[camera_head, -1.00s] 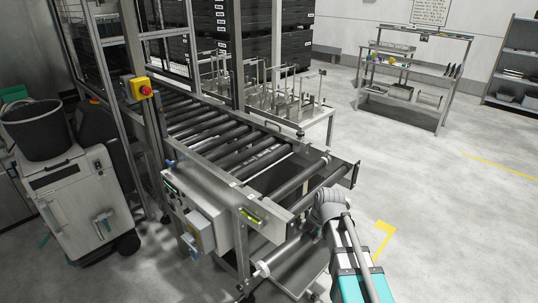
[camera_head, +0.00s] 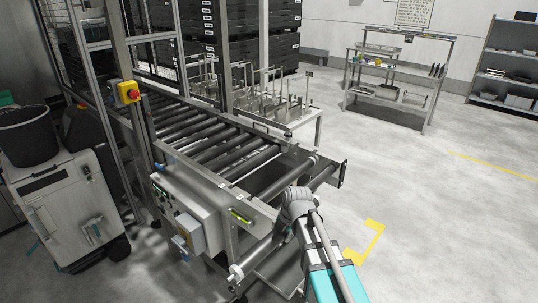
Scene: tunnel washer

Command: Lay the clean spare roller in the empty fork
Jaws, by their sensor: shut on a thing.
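A grey roller with a pale end (camera_head: 252,257) hangs low in front of the conveyor's near end, slanting up to the right. My gripper (camera_head: 282,234) is mostly hidden below my grey wrist and is shut on this roller near its upper right part. The roller conveyor (camera_head: 205,140) has a dark gap (camera_head: 258,178) between its rollers near the close end. The fork seats beside this gap are too small to make out. Whether the held roller touches the conveyor frame, I cannot tell.
A control box (camera_head: 190,215) is on the conveyor's near side. An emergency stop (camera_head: 128,91) sits on a post. A white cart with a black bucket (camera_head: 28,135) stands left. A rack of upright pins (camera_head: 290,105) stands behind the conveyor. Floor to the right is clear.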

